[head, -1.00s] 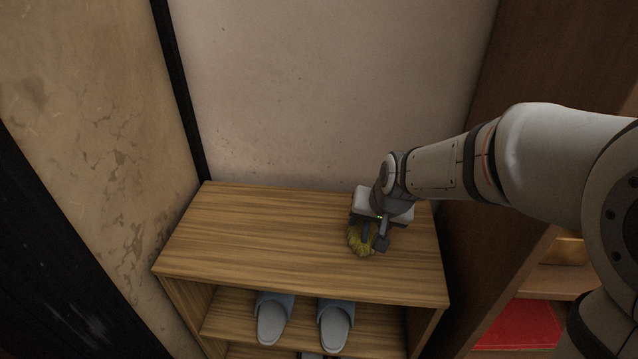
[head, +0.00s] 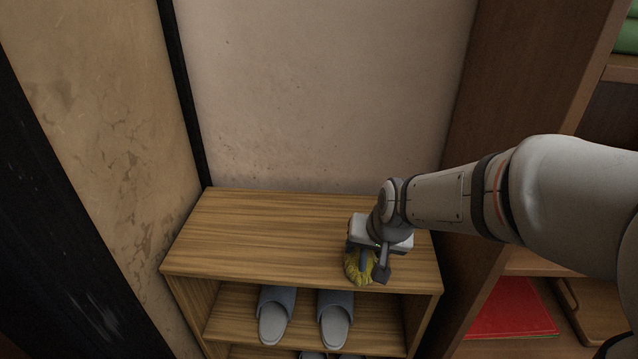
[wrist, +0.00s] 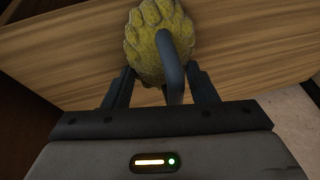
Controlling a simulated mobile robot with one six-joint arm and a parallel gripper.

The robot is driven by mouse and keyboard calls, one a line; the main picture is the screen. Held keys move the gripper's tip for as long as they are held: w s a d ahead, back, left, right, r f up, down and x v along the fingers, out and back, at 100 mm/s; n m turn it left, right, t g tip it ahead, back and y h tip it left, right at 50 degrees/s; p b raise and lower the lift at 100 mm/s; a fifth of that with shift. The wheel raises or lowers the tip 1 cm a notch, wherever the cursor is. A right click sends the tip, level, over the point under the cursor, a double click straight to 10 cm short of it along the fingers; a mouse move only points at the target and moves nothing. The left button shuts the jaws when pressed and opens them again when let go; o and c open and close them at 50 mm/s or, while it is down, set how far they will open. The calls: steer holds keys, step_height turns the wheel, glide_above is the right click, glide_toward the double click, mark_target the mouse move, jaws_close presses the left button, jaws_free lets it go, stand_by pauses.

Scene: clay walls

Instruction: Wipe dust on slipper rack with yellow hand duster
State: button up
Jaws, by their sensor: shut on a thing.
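The slipper rack (head: 270,232) is a wooden unit with a wood-grain top and shelves below. The yellow hand duster (head: 358,270) has a fluffy head and a grey-blue handle. In the head view it is at the front right of the rack top, near the front edge. My gripper (head: 373,268) is above the same spot, shut on the duster. In the wrist view the yellow head (wrist: 150,45) lies over the wood surface, and its curved handle is between my fingers (wrist: 160,88). I cannot make out any dust on the top.
Grey-blue slippers (head: 335,318) stand on the shelf under the top. A wall closes off the back, and a stained wall is at the left. A tall wooden cabinet (head: 510,110) stands at the right, with a red item (head: 513,310) on its low shelf.

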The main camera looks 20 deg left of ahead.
step_height(320, 180, up, 2)
steer(key=shift+r+p, duration=0.15)
steer(key=shift+p, duration=0.2)
steer(key=shift+w+r, duration=0.15)
steer(key=shift+r, duration=0.05)
steer(key=shift+r+p, duration=2.2)
steer(key=shift+r, duration=0.4)
steer(key=shift+f, duration=0.1)
